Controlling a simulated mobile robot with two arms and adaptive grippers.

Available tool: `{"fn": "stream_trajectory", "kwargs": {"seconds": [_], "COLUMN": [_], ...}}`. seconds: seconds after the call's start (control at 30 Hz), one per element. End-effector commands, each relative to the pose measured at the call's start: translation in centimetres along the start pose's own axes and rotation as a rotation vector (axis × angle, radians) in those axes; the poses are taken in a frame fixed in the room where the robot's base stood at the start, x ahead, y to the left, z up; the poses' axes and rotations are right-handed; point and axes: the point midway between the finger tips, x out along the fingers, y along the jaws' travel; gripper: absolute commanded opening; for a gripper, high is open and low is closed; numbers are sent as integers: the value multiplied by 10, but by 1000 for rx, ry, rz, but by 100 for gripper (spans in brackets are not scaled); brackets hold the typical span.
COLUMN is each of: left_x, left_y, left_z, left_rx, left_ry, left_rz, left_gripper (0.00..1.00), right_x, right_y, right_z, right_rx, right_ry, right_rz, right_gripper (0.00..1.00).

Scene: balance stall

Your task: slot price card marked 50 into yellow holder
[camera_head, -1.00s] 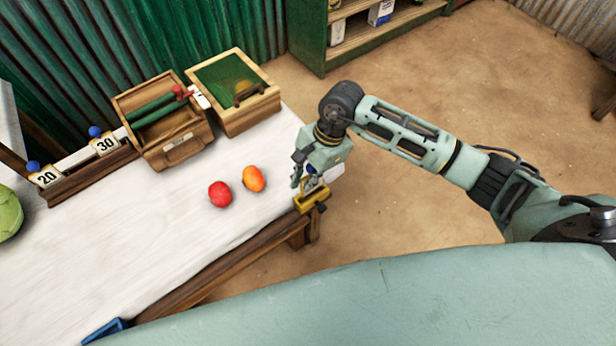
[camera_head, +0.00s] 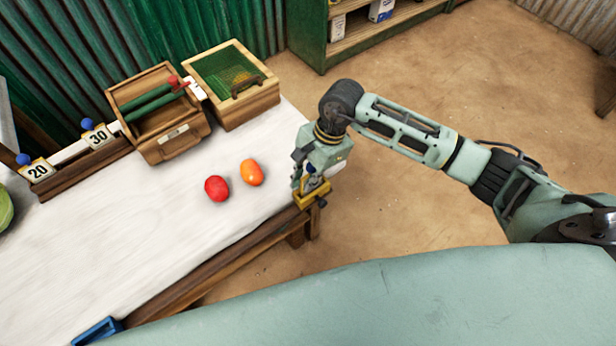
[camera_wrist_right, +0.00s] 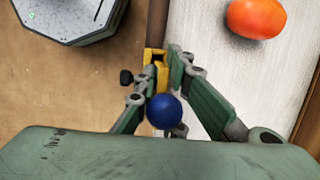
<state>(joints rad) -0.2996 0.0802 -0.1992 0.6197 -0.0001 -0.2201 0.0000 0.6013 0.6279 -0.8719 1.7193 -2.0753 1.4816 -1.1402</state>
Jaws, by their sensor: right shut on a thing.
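The yellow holder (camera_head: 312,198) is clamped at the table's front right corner. It also shows in the right wrist view (camera_wrist_right: 161,72). My right gripper (camera_head: 312,183) is right at the holder, pointing down. It is shut on the price card, whose blue ball knob (camera_wrist_right: 164,111) shows between the fingers in the right wrist view. The card's face and its number are hidden, and I cannot tell how far it sits in the holder. My left gripper is not in view.
Cards marked 20 (camera_head: 38,172) and 30 (camera_head: 98,136) stand in a wooden rack at the left. A wooden crate (camera_head: 180,146) and a green-topped box (camera_head: 250,110) stand at the back. A red tomato (camera_head: 216,188) and an orange one (camera_head: 252,172) lie left of my gripper.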

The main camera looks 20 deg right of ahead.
Motion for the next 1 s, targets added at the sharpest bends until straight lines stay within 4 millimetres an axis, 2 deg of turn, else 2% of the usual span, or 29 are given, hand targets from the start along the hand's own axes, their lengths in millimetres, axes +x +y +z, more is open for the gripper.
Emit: {"fn": "stream_trajectory", "kwargs": {"seconds": [0.33, 0.47, 0.57, 0.77, 1.0], "left_x": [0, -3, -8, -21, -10], "left_y": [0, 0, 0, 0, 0], "left_z": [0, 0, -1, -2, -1], "left_rx": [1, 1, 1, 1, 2], "left_ry": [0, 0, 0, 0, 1], "left_rz": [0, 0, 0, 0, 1], "left_gripper": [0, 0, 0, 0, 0], "right_x": [0, -8, -24, -72, -112], "right_y": [0, -1, -3, -7, 11], "right_z": [0, 2, 7, 20, 27], "right_rx": [0, 0, -2, -2, -415], "right_ry": [0, 0, 0, 1, -23], "right_rz": [0, -1, -4, -5, 115], "right_gripper": [0, 0, 0, 0, 0]}}
